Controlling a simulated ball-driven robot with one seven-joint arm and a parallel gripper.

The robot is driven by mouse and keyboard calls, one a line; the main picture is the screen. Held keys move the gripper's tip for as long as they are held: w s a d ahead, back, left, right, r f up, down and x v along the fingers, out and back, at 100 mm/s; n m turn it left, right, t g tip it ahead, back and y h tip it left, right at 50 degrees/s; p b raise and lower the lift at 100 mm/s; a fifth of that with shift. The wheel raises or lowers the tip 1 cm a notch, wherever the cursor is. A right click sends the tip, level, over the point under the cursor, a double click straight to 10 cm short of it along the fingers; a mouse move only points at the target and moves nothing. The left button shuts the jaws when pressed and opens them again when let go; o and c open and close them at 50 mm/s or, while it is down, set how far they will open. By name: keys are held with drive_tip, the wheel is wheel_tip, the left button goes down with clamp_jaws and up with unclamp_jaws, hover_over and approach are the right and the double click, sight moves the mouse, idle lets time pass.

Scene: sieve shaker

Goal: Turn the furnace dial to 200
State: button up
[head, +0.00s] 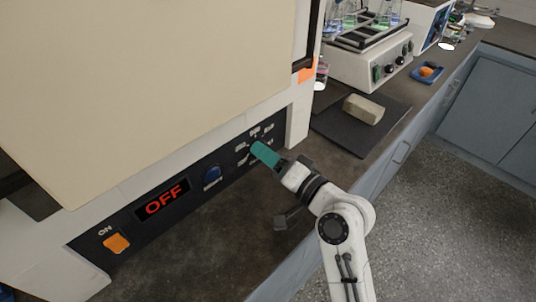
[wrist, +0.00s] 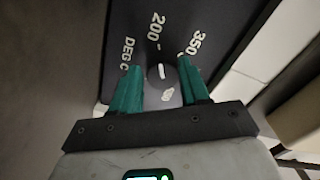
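The furnace dial (wrist: 154,82) is a dark round knob with a short white line on it. In the wrist view the line runs nearly upright, roughly in line with the printed 200 (wrist: 157,26) above; I cannot tell which end is the pointer. My gripper (wrist: 159,66) has its teal fingers on either side of the dial, with gaps visible, so it is open around or just before it. In the head view my gripper (head: 262,152) is at the right end of the furnace's black panel (head: 186,188), and its fingers hide the dial.
A dark mat (head: 338,128) with a beige block (head: 363,109) lies right of the furnace. The bench in front is mostly clear.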

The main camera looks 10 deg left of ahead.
drive_tip(key=o, duration=0.3)
drive_tip(key=shift+r, duration=0.1)
drive_tip(key=v, duration=1)
drive_tip(key=shift+s+d, duration=0.25)
drive_tip(key=shift+d, duration=0.1)
